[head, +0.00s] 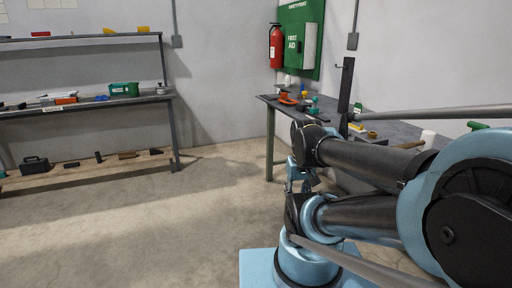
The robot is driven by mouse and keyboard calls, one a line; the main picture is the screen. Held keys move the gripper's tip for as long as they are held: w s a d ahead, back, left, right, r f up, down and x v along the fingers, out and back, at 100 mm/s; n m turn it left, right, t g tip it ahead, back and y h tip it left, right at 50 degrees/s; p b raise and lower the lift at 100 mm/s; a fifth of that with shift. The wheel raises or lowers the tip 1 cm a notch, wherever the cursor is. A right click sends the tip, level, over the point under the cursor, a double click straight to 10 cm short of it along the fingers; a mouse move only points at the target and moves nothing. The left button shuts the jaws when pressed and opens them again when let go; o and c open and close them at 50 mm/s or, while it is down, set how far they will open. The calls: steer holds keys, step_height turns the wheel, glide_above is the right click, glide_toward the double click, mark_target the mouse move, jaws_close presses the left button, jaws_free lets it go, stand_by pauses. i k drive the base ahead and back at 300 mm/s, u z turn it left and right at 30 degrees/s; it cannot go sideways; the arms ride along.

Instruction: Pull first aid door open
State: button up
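A green safety board (299,14) hangs on the back wall at upper centre-right in the head view. It bears the words "FIRST AID" (292,42). A pale grey-white box or panel (310,46) is mounted on its right part. I cannot tell from here whether this is the first aid door, or whether the door is open or shut. My arm (365,160) fills the lower right, folded in front of the bench and well apart from the board. I cannot make out my gripper's fingers in this view.
A red fire extinguisher (276,46) hangs at the board's left edge. A grey workbench (375,127) with tools and a dark upright post (345,92) stands below the board. A shelf rack (80,105) holds several tools at left. The middle floor (200,210) is clear.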

mark_target(295, 33)
steer(key=z, duration=0.2)
steer(key=i, duration=2.3)
steer(key=u, duration=0.3)
steer(key=i, duration=1.45)
steer(key=u, duration=0.35)
